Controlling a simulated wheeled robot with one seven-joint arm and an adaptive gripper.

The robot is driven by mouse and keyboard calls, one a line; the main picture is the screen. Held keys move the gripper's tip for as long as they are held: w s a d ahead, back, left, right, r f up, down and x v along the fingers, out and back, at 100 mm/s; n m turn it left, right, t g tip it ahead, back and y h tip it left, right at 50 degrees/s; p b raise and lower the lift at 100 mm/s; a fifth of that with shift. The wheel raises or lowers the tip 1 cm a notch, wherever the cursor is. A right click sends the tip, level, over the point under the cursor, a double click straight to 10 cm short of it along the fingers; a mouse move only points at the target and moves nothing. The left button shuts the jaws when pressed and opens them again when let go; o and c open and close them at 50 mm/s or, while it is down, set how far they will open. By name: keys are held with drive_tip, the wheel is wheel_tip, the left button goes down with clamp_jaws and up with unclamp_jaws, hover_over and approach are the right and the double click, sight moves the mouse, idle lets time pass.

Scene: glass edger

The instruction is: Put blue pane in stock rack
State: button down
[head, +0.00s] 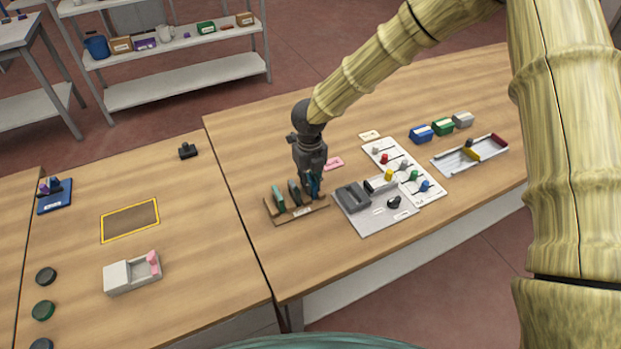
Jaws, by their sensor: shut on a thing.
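The stock rack (268,208) is a low brown wooden holder with a white label, near the front left of the right-hand table. A green pane (278,199) stands upright in its left part and a dark grey pane (295,192) stands in its middle. My gripper (313,188) points down over the rack's right end and is shut on the blue pane (316,184). The blue pane is mostly hidden by the fingers. I cannot tell whether its lower edge is touching the rack.
Right of the rack is a grey machine (375,218) beside a white panel with coloured knobs (428,192). Blue (421,134) and green (443,127) boxes and a pale tray (450,163) lie farther right.

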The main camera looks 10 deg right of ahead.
sight(310, 180)
drive_tip(key=shift+f, duration=0.15)
drive_tip(key=c, duration=1.5)
unclamp_jaws()
drive_tip(key=shift+o, duration=0.2)
wheel_tip(310, 180, up, 12)
drive_tip(key=b, duration=0.2)
